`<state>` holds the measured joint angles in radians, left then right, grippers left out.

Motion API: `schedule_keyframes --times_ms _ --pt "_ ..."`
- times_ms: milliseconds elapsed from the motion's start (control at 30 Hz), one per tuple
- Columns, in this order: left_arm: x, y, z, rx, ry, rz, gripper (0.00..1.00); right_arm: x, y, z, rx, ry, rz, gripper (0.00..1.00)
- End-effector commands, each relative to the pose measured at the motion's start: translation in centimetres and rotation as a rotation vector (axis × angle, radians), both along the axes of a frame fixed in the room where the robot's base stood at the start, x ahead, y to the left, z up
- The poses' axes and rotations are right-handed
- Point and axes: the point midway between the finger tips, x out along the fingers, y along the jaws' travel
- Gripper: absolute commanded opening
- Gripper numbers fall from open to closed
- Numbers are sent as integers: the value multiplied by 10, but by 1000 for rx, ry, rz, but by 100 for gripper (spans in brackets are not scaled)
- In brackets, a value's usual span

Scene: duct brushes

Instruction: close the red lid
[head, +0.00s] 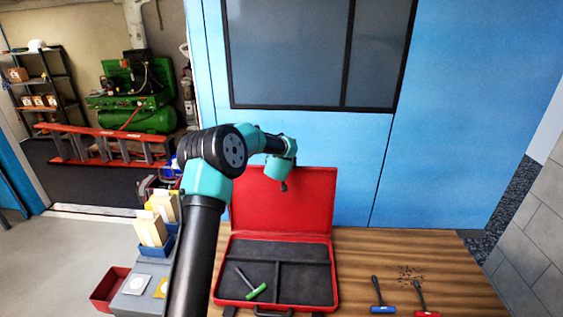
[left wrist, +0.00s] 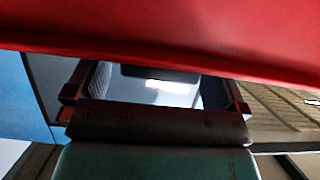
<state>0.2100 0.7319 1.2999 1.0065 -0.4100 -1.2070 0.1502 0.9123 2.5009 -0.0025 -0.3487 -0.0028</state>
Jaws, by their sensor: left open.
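The red case (head: 217,285) lies open on the wooden table, its dark-lined base divided into compartments. Its red lid (head: 245,205) stands raised at the back, in front of the blue wall. A green-handled brush (head: 258,291) lies in the left compartment. My left gripper (head: 284,186) is by the upper middle of the lid and hides part of its top edge. In the left wrist view the jaws (left wrist: 155,85) are apart with nothing held between them, and the red lid (left wrist: 200,30) spans the top, very close. I cannot tell whether they touch. My right gripper is not in view.
A blue-handled brush (head: 382,308) and a red-handled brush (head: 425,312) lie on the table (head: 440,260) right of the case. Dark bits (head: 408,274) are scattered behind them. Blue bins with cards (head: 155,240) and a red bin (head: 108,288) stand at left.

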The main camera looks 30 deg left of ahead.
Motion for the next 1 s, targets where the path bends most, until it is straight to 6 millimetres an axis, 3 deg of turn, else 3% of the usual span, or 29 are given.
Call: schedule_keyframes --times_ms 267,1000 --pt "1 1 0 -1 0 0 100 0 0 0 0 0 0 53" --pt "0 0 0 -1 0 0 32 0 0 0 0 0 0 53"
